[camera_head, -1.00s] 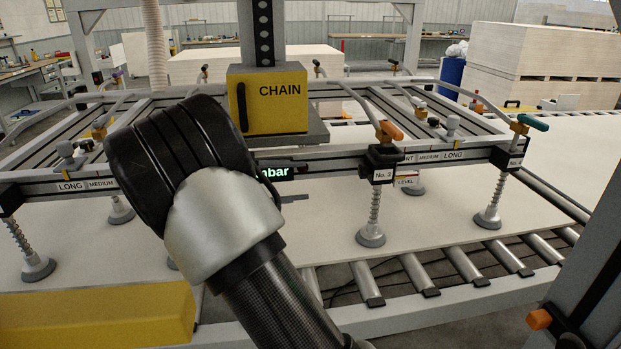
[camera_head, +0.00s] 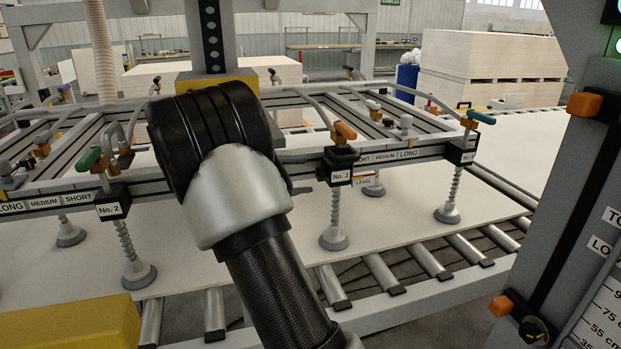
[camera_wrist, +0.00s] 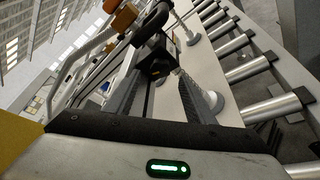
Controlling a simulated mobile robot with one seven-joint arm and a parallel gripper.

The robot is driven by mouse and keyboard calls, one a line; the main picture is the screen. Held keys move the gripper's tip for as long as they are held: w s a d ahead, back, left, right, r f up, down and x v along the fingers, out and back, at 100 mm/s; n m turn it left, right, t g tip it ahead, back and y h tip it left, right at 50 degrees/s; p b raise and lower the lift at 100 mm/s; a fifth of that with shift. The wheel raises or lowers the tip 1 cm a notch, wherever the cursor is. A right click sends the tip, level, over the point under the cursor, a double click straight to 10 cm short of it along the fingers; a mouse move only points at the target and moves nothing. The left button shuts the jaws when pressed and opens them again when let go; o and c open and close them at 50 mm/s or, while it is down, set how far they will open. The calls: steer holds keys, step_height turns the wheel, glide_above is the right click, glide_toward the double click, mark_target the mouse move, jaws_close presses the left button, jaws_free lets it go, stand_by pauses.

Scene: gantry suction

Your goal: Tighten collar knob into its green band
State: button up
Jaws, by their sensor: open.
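The collar marked No. 3 (camera_head: 340,163) is a black block on the grey beam, with an orange-handled valve (camera_head: 344,131) above it and a spring suction cup (camera_head: 333,238) below. In the wrist view a black collar with a dark knob (camera_wrist: 154,22) lies just beyond my gripper (camera_wrist: 160,78). The two jaw fingers are apart, with nothing held between them. I cannot pick out a green band; which knob the task means is not clear.
The collar marked No. 2 (camera_head: 111,207) sits further left on the beam. A white board (camera_head: 270,230) lies on rollers (camera_head: 428,262) beneath. A grey post (camera_head: 560,220) with orange knobs stands close on the right. A yellow block (camera_head: 70,322) is at lower left.

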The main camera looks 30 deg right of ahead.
mark_target(316, 174)
steer(key=shift+x, duration=2.05)
steer(key=c, duration=1.1)
steer(key=shift+o, duration=0.2)
steer(key=shift+a+f+b, duration=0.1)
steer(key=shift+f+b, duration=0.25)
steer(key=shift+b, duration=0.6)
steer(key=b, duration=0.2)
steer(key=m+b, duration=0.1)
steer(key=shift+f+m+t+h+b, duration=0.25)
steer(key=shift+m+t+h+b, duration=0.05)
steer(key=shift+b, duration=0.05)
steer(key=m+b, duration=0.1)
steer(key=b, duration=0.3)
steer(key=shift+r+m+t+h, duration=0.15)
steer(key=shift+m+t+h, duration=0.15)
steer(key=shift+m, duration=0.1)
steer(key=shift+r+m+b, duration=0.3)
steer(key=shift+m+b, duration=0.1)
steer(key=shift+b, duration=0.05)
